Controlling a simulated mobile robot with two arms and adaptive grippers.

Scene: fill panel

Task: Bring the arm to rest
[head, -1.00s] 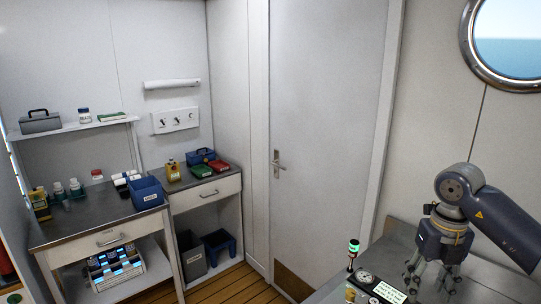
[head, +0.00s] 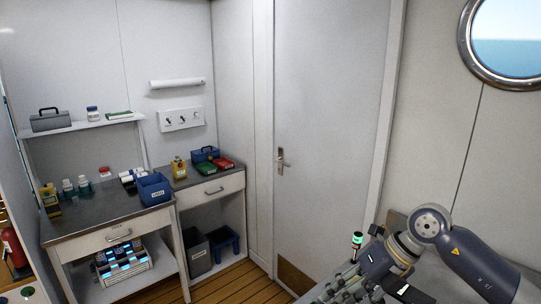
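My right arm comes in from the lower right. Its gripper (head: 342,287) points left and down, low over the fill panel at the bottom edge. Its fingers look spread apart, and I see nothing held between them. A lamp with a green lit top (head: 357,240) stands just behind the gripper. The gripper and wrist cover most of the panel, and a small white label shows beside the wrist. I cannot tell whether the fingers touch the panel. My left gripper is not in view.
A closed white door (head: 330,130) stands behind the arm. A bench (head: 110,208) with bottles and a blue bin (head: 154,188) is at left, beside a small cabinet (head: 210,188). Two bins stand below it. The wooden floor between bench and panel is clear.

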